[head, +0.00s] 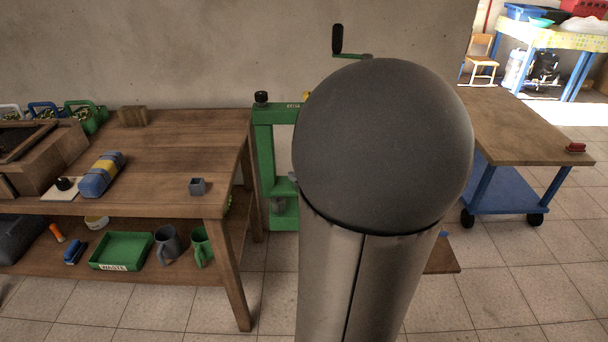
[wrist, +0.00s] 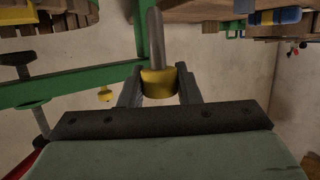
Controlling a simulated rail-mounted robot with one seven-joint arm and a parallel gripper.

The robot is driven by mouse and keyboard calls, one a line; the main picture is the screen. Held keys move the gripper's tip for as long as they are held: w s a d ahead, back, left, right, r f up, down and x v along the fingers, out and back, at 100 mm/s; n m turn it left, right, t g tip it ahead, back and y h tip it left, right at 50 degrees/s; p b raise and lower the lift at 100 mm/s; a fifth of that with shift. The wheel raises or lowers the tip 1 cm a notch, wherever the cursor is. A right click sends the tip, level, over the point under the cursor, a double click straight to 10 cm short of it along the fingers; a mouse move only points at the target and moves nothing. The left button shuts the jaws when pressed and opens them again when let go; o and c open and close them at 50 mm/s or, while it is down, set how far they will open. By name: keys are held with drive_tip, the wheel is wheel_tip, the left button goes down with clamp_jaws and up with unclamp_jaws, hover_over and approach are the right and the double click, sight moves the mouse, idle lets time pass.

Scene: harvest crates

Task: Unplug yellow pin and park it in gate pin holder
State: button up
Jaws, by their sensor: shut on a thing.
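In the wrist view my gripper (wrist: 159,88) is shut on the yellow pin (wrist: 158,84), with a finger on each side of its yellow head. The pin's grey metal shaft (wrist: 155,36) points away from the gripper, toward the top of the picture. A green bar (wrist: 90,88) ends close beside the pin; I cannot tell whether they touch. In the head view my arm hides the gripper and the pin. The green frame (head: 265,150) stands partly behind my arm. No gate pin holder can be made out for certain.
A small grey square cup (head: 197,187) and a blue-yellow roll (head: 101,174) sit on the wooden bench (head: 175,150). A green tray (head: 122,251) and mugs are on its lower shelf. A blue-legged table (head: 530,145) stands at right. A small yellow knob (wrist: 105,95) hangs near the green bar.

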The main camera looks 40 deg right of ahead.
drive_tip(key=shift+r+p, duration=1.35)
drive_tip(key=shift+r, duration=0.15)
drive_tip(key=shift+w, duration=0.1)
